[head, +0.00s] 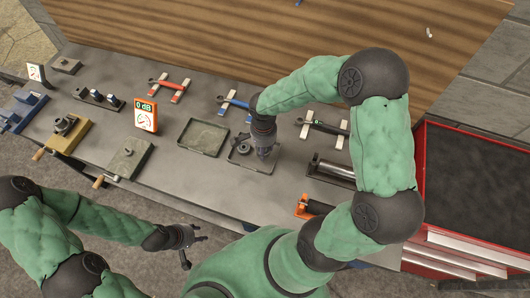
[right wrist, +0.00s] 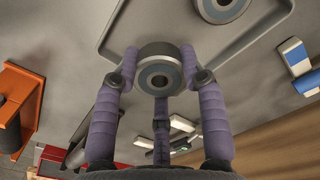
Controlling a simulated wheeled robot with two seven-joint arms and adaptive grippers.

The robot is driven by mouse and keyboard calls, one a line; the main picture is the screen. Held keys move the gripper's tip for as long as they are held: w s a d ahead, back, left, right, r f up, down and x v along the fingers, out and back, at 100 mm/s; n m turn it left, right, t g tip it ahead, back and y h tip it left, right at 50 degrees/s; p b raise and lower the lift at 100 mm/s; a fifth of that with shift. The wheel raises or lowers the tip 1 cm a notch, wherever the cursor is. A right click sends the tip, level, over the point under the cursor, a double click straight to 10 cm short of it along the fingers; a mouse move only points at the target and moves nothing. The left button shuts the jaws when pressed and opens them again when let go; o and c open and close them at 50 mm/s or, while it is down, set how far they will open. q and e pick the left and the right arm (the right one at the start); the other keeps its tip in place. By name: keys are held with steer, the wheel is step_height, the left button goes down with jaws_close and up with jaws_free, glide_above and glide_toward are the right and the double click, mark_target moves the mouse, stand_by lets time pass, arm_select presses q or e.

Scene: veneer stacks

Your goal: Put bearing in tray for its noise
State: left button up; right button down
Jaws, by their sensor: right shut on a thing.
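My right gripper (head: 264,154) is over the right part of a shallow grey tray (head: 236,163). In the right wrist view it is shut on a grey ring-shaped bearing (right wrist: 160,55), held between its fingers by the tray's rim (right wrist: 205,62). I cannot tell whether this bearing touches the tray. Another bearing (head: 243,148) lies in the same tray, partly cut off in the right wrist view (right wrist: 222,8). A second grey tray (head: 203,136), to the left, looks empty. An orange-framed display (head: 146,115) reads 0 dB. My left gripper (head: 196,251) is open and empty, near the bench's front edge.
A red tool cabinet (head: 421,145) stands beyond.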

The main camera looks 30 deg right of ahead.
steer(key=shift+d+f+b, duration=0.15)
steer(key=shift+d+f, duration=0.05)
steer(key=shift+f, duration=0.8)
steer(key=shift+d+f+b, duration=0.15)
steer(key=shift+f, duration=0.8)
steer(key=shift+f, duration=0.2)
steer(key=shift+s+a+f+b, duration=0.25)
steer(key=shift+s+f+b, duration=0.2)
steer(key=shift+b, duration=0.4)
steer(key=c, duration=0.7)
jaws_free()
steer(key=shift+f, duration=0.1)
steer(key=shift+w+d+f, duration=0.15)
steer(key=shift+w, duration=0.1)
steer(key=shift+r, duration=0.2)
